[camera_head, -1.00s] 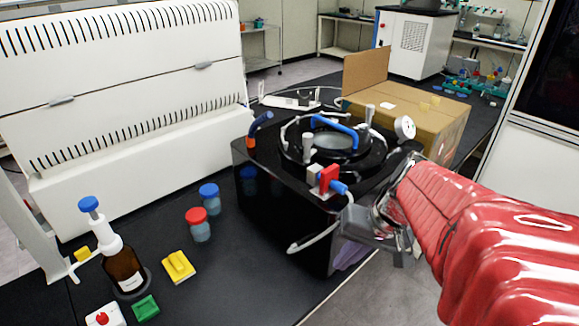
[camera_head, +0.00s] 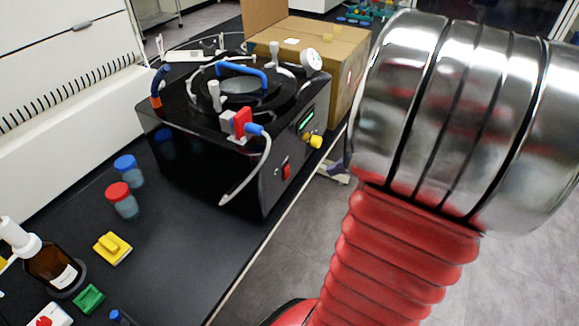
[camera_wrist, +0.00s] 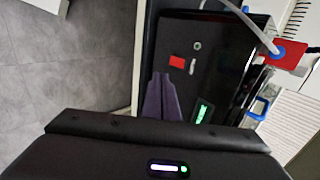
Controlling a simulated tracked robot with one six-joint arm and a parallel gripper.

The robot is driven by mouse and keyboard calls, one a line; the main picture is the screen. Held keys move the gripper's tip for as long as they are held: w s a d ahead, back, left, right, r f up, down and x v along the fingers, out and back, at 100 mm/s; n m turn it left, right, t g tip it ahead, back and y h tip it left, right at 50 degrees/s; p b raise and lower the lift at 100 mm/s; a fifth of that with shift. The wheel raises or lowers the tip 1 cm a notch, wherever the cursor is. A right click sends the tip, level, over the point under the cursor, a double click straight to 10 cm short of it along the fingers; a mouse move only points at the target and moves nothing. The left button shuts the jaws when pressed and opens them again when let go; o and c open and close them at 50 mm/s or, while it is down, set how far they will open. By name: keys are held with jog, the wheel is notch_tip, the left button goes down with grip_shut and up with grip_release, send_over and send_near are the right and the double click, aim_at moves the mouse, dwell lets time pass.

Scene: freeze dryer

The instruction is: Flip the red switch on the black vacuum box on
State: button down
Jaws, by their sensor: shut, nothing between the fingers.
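The black vacuum box (camera_head: 200,160) stands on the black bench in the head view. Its red switch (camera_head: 286,170) is low on the panel facing the aisle; whether it is on or off cannot be told. In the wrist view the box (camera_wrist: 215,70) fills the middle, and the red switch (camera_wrist: 176,62) shows as a small red patch. My gripper (camera_wrist: 162,77) has purple fingers, shut and empty, with tips a little below and left of the switch in that picture. Contact cannot be judged. In the head view my arm mostly hides the gripper.
A green display (camera_head: 305,122) and yellow fitting (camera_head: 313,140) sit on the same panel. A red-and-blue valve with a white hose (camera_head: 262,165) is at the box's corner. A cardboard box (camera_head: 325,60) stands behind. Jars and a bottle (camera_head: 52,268) stand left. The aisle floor is open.

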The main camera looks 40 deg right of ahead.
aim_at(287, 172)
jog(key=shift+w+f, duration=0.1)
jog(key=w+r+x, duration=0.1)
jog(key=x, duration=1.2)
jog(key=shift+w+a+r, duration=0.3)
jog(key=shift+w+r, duration=0.05)
jog(key=shift+r, duration=0.05)
jog(key=shift+w+a+f, duration=0.15)
jog(key=shift+w+f, duration=0.1)
jog(key=shift+f, duration=0.25)
jog(key=shift+r, duration=0.1)
